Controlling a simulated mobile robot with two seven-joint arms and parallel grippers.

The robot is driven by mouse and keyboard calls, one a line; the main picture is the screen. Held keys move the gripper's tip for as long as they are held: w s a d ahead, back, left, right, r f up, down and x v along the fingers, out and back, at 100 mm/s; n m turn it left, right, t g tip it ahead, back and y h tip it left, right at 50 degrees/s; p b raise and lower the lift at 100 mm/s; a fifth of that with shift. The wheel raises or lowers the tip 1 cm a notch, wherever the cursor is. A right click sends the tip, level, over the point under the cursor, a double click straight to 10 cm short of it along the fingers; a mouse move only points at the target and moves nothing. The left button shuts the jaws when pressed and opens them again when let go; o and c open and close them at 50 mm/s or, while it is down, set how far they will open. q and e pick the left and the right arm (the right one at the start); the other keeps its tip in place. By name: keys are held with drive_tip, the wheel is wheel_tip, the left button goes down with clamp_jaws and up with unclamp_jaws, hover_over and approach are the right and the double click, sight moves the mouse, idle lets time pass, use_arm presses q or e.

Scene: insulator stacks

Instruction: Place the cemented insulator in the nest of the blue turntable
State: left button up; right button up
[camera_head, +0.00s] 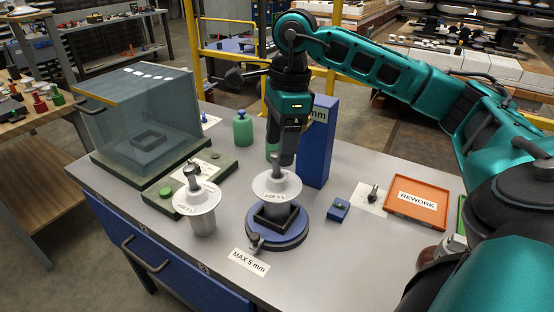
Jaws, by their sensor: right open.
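The blue turntable (278,239) stands near the front middle of the table, with a dark square nest (262,218) on top. An insulator (277,186) with a white disc, a grey lower body and a metal pin on top stands upright at the nest; its lower end is hidden by the nest frame. My right gripper (282,158) points down over this insulator, its open fingers close around or beside the pin; I cannot tell whether they touch it. A second, similar insulator (203,197) stands left of the turntable. My left gripper is not in view.
A transparent box (145,108) stands at the back left. A tall blue block (319,150) is close behind the turntable. A small blue block (338,210), an orange REWORK tray (417,203) and green bottles are also on the table.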

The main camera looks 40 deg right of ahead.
drive_tip(key=r, duration=0.5)
drive_tip(key=shift+s+d+r, duration=0.15)
drive_tip(key=shift+d+r, duration=0.15)
drive_tip(key=shift+f, duration=0.1)
